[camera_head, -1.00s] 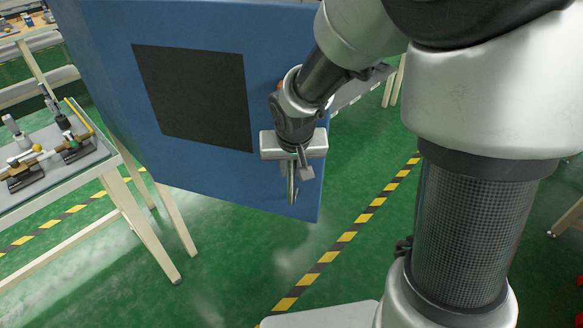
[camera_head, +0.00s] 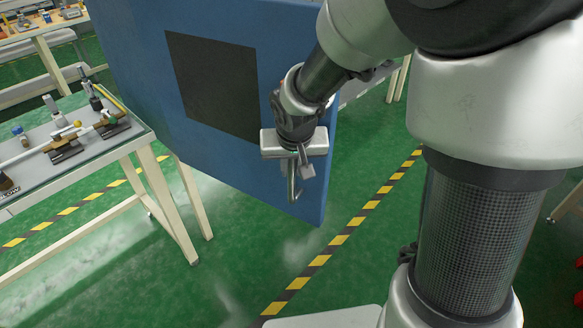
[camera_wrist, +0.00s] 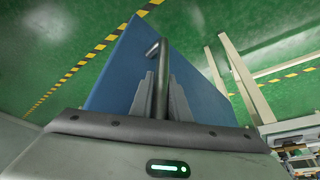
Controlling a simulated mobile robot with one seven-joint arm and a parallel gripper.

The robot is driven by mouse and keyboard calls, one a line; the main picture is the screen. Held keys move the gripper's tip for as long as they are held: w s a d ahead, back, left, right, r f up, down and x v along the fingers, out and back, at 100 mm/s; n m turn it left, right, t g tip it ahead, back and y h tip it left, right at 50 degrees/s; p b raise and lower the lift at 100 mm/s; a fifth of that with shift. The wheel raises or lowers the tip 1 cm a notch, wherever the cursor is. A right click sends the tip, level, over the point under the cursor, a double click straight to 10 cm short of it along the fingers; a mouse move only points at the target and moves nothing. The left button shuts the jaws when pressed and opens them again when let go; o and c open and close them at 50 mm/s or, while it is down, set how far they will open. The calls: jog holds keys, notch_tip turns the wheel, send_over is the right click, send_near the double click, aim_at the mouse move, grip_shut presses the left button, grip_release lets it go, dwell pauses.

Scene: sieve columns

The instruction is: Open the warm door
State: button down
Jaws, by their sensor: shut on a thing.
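The warm door (camera_head: 215,160) is a blue panel with a dark square window (camera_head: 214,88). It hangs at an angle in the head view, and its right edge stands free over the floor. My gripper (camera_head: 302,164) is at the door's right side, shut on the metal handle (camera_head: 292,188). The wrist view shows the handle (camera_wrist: 161,75) as a grey bar between my two fingers (camera_wrist: 162,105), with the blue door (camera_wrist: 125,75) behind it. The upper part of the handle is hidden by my gripper in the head view.
A table (camera_head: 140,137) with tools and fittings stands at the left, close to the door. A yellow-black floor stripe (camera_head: 338,240) runs to the right of the door. The green floor (camera_head: 250,262) in front is clear.

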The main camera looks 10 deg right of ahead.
jog(key=shift+s+d+f, duration=0.25)
jog(key=shift+s+d, duration=0.15)
jog(key=shift+s, duration=0.1)
jog(key=c, duration=1.7)
grip_release()
jog(key=shift+s+r, duration=0.1)
jog(key=shift+a, duration=0.1)
jog(key=shift+a+r, duration=0.1)
jog(key=shift+r, duration=0.5)
jog(key=p+v, duration=0.5)
jog(key=v, duration=1.1)
jog(key=shift+s+r, duration=0.1)
jog(key=shift+r, duration=0.05)
